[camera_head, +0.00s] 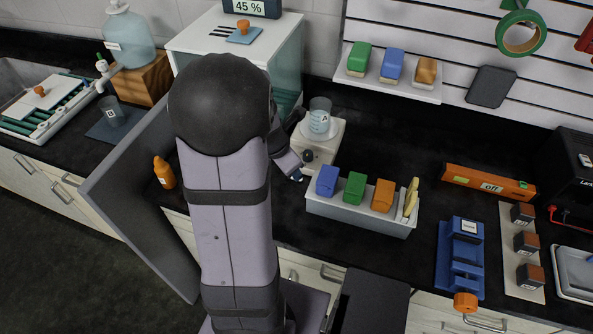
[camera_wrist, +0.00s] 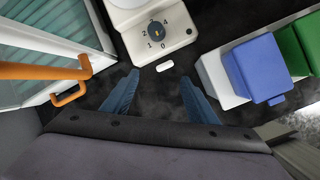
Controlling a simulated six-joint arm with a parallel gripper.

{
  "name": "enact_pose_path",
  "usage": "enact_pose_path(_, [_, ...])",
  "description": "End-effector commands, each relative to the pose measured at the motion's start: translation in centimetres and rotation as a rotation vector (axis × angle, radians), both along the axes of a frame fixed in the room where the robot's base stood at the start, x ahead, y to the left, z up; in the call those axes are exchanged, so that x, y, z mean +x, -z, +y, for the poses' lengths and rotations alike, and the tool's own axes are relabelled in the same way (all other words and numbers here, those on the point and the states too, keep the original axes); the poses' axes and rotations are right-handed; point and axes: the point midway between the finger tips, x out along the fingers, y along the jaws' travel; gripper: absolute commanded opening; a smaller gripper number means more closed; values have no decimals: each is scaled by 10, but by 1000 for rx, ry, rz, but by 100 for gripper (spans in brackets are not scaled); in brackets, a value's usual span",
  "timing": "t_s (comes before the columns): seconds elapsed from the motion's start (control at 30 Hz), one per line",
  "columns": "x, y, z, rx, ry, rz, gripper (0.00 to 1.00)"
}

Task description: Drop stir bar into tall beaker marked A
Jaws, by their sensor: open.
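A small white stir bar (camera_wrist: 165,67) lies on the black bench in the wrist view, just in front of the hot plate's dial. My gripper (camera_wrist: 158,92) is open and empty, its two blue fingers apart, with the bar a little beyond the fingertips. In the head view my gripper (camera_head: 297,177) is low beside the hot plate, partly hidden by my arm. The clear tall beaker marked A (camera_head: 320,117) stands upright on the white stirring hot plate (camera_head: 325,145). The beaker is not in the wrist view.
A grey bin (camera_head: 360,214) with blue, green and orange blocks stands close on the right. A glass-sided cabinet with an orange handle (camera_wrist: 45,71) is close on the left. Another small beaker (camera_head: 112,112) stands on a dark mat far left. An orange bottle (camera_head: 164,173) stands left of my arm.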

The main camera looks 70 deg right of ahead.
Motion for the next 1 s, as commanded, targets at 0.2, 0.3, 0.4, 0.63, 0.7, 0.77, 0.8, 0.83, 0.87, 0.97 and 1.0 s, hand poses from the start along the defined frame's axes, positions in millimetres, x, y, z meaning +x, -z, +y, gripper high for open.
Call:
enact_pose_path(0.2, [-4,3,-4,36,-338,143,53])
enact_pose_path(0.3, [-5,6,-5,45,-439,183,53])
enact_pose_path(0.4, [-6,7,-6,48,-502,207,53])
enact_pose_path(0.63, [-6,11,-7,49,-539,221,53])
enact_pose_path(0.7, [-6,15,-8,51,-539,222,53])
enact_pose_path(0.77, [-6,20,-10,51,-539,222,53])
enact_pose_path(0.8, [-6,23,-11,51,-538,222,53])
enact_pose_path(0.83, [-6,26,-12,51,-538,222,53])
enact_pose_path(0.87, [-7,28,-13,51,-538,222,53])
enact_pose_path(0.97, [-6,30,-14,50,-538,222,53])
enact_pose_path(1.0, [-6,29,-14,50,-538,222,53])
